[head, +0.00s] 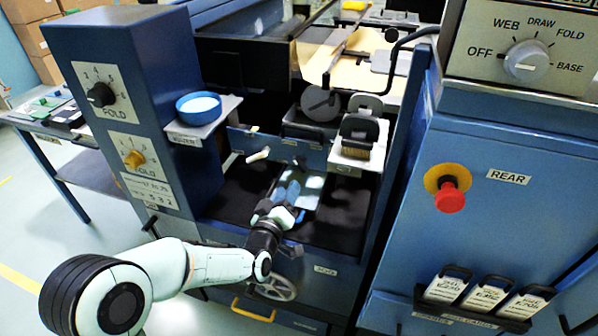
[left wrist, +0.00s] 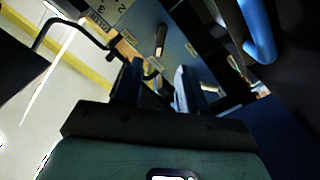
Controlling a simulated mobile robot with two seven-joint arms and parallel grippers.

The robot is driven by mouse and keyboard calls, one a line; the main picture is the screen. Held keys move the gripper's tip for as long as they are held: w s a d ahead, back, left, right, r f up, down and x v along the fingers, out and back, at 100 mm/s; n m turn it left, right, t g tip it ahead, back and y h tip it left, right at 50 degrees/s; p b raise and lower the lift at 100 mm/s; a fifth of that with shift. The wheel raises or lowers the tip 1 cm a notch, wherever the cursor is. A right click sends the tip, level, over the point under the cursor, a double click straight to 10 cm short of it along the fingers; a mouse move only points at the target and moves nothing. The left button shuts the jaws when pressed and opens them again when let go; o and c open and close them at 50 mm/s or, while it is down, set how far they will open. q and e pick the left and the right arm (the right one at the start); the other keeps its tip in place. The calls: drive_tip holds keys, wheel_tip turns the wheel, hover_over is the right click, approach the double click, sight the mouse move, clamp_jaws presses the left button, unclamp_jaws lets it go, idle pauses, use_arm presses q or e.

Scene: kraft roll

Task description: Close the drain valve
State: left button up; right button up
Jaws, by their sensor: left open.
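No part bears a readable drain valve label, so I cannot tell for certain which one it is. A pale lever (head: 258,155) sticks out to the left from the blue panel inside the middle bay. My left gripper (head: 290,188) reaches into this bay, below and to the right of the lever and apart from it. The gripper also shows in the left wrist view (left wrist: 158,88), with its two fingers spread and nothing between them. A dark lever (left wrist: 161,40) on a blue-grey panel shows beyond the fingers there. My right gripper is not in view.
A blue bowl (head: 198,107) stands on a small shelf left of the bay. A spoked handwheel (head: 275,288) sits below the bay. Blue cabinet walls flank it, the right one with a red button (head: 450,197).

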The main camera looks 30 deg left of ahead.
sight(299, 166)
use_arm(q)
drive_tip(key=x, duration=0.9)
drive_tip(key=shift+b, duration=0.4)
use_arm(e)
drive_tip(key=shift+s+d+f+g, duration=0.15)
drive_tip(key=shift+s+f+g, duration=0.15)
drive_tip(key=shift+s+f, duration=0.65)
use_arm(q)
clamp_jaws()
